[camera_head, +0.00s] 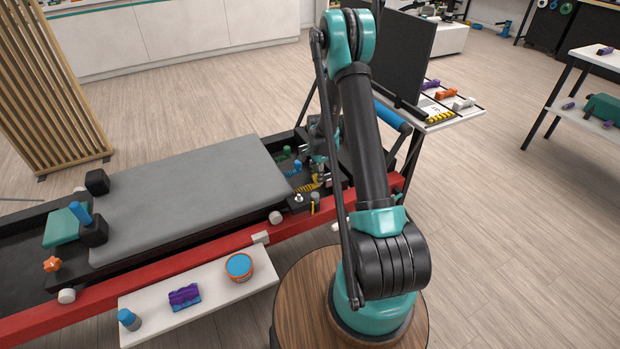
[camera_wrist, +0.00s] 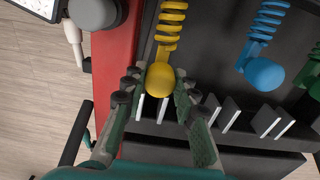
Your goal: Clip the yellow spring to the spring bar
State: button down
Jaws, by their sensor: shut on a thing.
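The yellow spring (camera_wrist: 168,32) runs down from the top of the wrist view and ends in a round yellow knob (camera_wrist: 160,80). My gripper (camera_wrist: 158,84) is shut on this knob, one finger on each side. The spring bar (camera_wrist: 218,128) is a black bar with a row of pale-edged slots, just below the knob in the wrist view. The knob is over or close to its left end; I cannot tell whether they touch. In the head view the yellow spring (camera_head: 307,187) shows at the right end of the reformer, and my gripper is mostly hidden by my arm.
A blue spring (camera_wrist: 264,72) with a round knob lies to the right of the yellow one. A green spring (camera_head: 283,154) lies farther back. The reformer's red side rail (camera_wrist: 113,65) is to the left in the wrist view. A grey carriage (camera_head: 190,195) lies left of the springs.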

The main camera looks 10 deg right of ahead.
jog(key=shift+w+d, duration=0.25)
jog(key=shift+d, duration=0.5)
jog(key=shift+w+d, duration=0.25)
jog(key=shift+d, duration=0.5)
jog(key=c, duration=1.1)
grip_release()
notch_tip(320, 180, up, 19)
